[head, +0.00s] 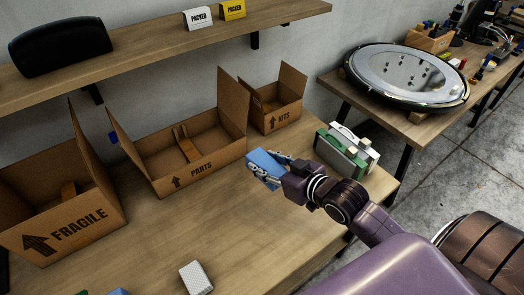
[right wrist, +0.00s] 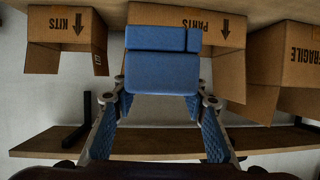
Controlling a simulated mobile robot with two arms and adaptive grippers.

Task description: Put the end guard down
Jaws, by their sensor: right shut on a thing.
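My right gripper (head: 275,165) is shut on a blue, block-like piece (head: 261,168), which I take to be the end guard. In the head view it is just right of the PARTS box (head: 205,180) and in front of the KITS box (head: 285,119). In the right wrist view the blue piece (right wrist: 162,72) sits between the fingertips of the right gripper (right wrist: 162,98), with a seam across its upper part. Its height over the table (head: 160,240) is hard to tell. My left gripper is not in view.
The FRAGILE box (head: 75,228) stands open at the left. Green and white cases (head: 345,150) stand right of my gripper. A small white box (head: 195,278) lies near the front. A shelf (head: 150,50) hangs above. Bare tabletop lies in front of the boxes.

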